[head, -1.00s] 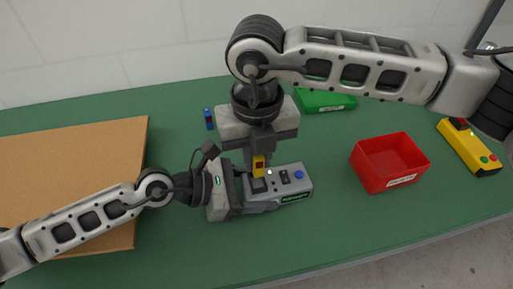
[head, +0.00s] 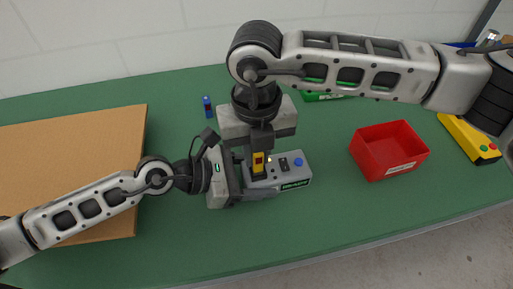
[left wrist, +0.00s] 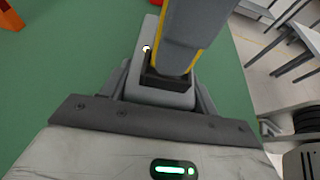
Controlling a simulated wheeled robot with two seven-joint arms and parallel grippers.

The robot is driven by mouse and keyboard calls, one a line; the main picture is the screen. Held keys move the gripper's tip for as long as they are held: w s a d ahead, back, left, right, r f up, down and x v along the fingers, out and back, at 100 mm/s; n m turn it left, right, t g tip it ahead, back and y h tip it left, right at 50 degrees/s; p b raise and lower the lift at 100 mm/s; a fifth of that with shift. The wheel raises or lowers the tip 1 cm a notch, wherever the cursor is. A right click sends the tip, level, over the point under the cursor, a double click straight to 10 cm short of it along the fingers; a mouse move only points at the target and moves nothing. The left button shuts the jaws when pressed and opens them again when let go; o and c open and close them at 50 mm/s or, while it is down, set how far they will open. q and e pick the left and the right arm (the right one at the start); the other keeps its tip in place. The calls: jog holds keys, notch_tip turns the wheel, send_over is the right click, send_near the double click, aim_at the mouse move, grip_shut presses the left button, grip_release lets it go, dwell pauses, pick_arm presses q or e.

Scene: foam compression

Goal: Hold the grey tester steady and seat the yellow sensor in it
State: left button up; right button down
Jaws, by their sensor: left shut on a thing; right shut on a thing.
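The grey tester (head: 296,175) lies on the green table in the head view, with a blue button and dark switches on top. My left gripper (head: 242,178) is shut on its left end; the tester also shows in the left wrist view (left wrist: 160,96). My right gripper (head: 259,148) points down above the tester, shut on the yellow sensor (head: 259,160). In the left wrist view the sensor (left wrist: 191,62) is mostly hidden behind a grey finger. Its lower end is at the dark socket (left wrist: 152,80); how deep it sits I cannot tell.
A red bin (head: 408,168) stands to the right, with a yellow control box (head: 468,138) beyond it. A green container (head: 322,97) is partly hidden behind my right arm. A small blue item (head: 208,106) lies behind. A brown board (head: 75,150) covers the left side. The front strip is clear.

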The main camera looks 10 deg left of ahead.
jog(key=shift+f, duration=0.5)
pick_arm(q)
jog(key=shift+d+r, duration=0.1)
pick_arm(e)
jog(key=shift+s+a+f, duration=0.1)
jog(key=shift+s+f, duration=0.15)
dwell(2.1)
jog(key=c, duration=1.3)
grip_release()
jog(key=shift+r, duration=0.1)
jog(key=r, duration=1.2)
jog(key=shift+w+r, duration=0.15)
jog(key=shift+w, duration=0.05)
pick_arm(q)
jog(key=o, duration=1.3)
